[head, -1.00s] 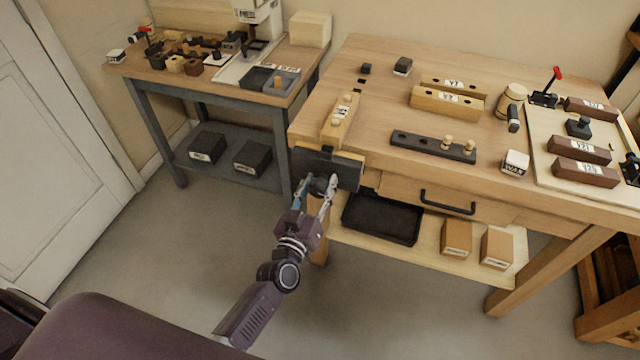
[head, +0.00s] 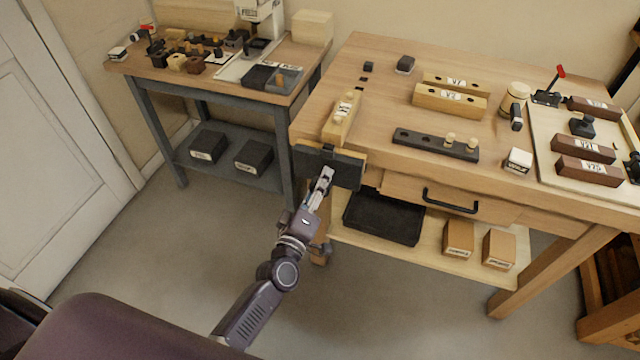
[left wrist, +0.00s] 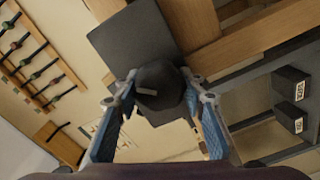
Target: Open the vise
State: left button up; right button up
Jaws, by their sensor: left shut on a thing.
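The vise (head: 305,160) is a dark front jaw plate on the left front corner of the wooden bench. The plate also shows in the left wrist view (left wrist: 128,42). A dark round screw hub (left wrist: 158,80) sticks out from its front, between my fingers. My left gripper (head: 326,174) is at the front of the plate, and its blue-padded fingers are shut on the hub from both sides, as the left wrist view shows (left wrist: 160,95). In the head view my gripper hides the hub. I cannot tell how wide the jaw gap is. My right gripper is not in view.
A closed drawer with a black handle (head: 452,202) is right of the vise. A black tray (head: 383,218) sits on the shelf below. Wooden blocks and a dark peg rail (head: 435,145) lie on the bench. A second bench (head: 180,70) stands left; the floor in front is clear.

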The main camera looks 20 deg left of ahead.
pick_arm(q)
jog(key=shift+w+a+r+n, duration=0.1)
jog(key=shift+r+n, duration=0.15)
jog(key=shift+n, duration=0.65)
jog(key=shift+r, duration=0.1)
jog(key=o, duration=0.9)
jog(key=shift+w, duration=0.1)
jog(key=shift+o, duration=1.4)
jog(key=shift+w+f, duration=0.1)
jog(key=shift+f, duration=0.15)
jog(key=shift+f, duration=0.1)
jog(key=shift+s+f, duration=0.1)
jog(key=shift+s, duration=0.5)
jog(key=s, duration=1.1)
jog(key=shift+a, duration=0.15)
